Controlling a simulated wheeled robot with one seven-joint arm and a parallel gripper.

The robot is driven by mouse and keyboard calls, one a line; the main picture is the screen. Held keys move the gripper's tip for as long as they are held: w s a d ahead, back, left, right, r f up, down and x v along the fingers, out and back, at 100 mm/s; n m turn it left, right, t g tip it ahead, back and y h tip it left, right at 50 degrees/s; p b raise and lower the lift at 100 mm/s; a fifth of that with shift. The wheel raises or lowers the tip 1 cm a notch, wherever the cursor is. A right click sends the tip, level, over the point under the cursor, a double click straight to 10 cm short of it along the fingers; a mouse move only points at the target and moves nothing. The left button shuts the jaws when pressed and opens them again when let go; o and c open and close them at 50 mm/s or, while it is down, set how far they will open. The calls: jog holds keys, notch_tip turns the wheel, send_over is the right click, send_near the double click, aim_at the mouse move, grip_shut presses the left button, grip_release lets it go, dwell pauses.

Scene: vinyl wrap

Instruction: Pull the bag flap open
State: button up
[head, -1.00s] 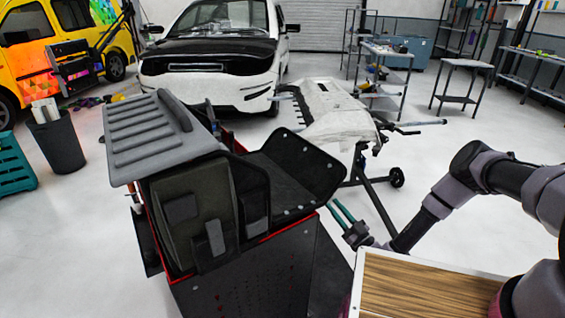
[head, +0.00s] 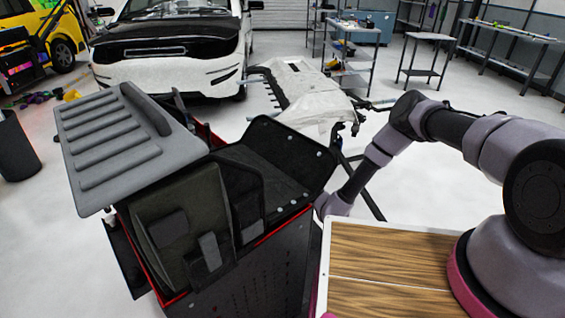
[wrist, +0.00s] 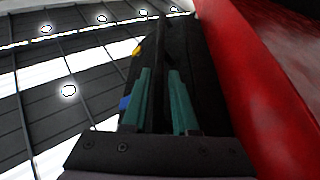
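A dark olive and black bag (head: 180,225) stands in a red-edged black cart in the head view, with grey patches on its front. A black studded flap or panel (head: 285,165) spreads from it to the right, its outer edge raised. My gripper is hidden behind the cart in the head view; my forearm runs down to the cart's right side. In the wrist view my gripper's teal fingers (wrist: 160,98) are apart and point upward. A dark surface shows between and beyond them; I cannot tell whether it touches them or is the flap.
A red wall (wrist: 265,80) is close on the right in the wrist view. A grey ribbed lid (head: 125,140) tops the cart (head: 260,270). A wood-topped surface (head: 385,260) is near my arm. Free floor lies left of the cart.

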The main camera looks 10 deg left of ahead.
jog(key=shift+x, duration=0.8)
grip_shut()
jog(key=shift+s, duration=0.1)
dwell(0.8)
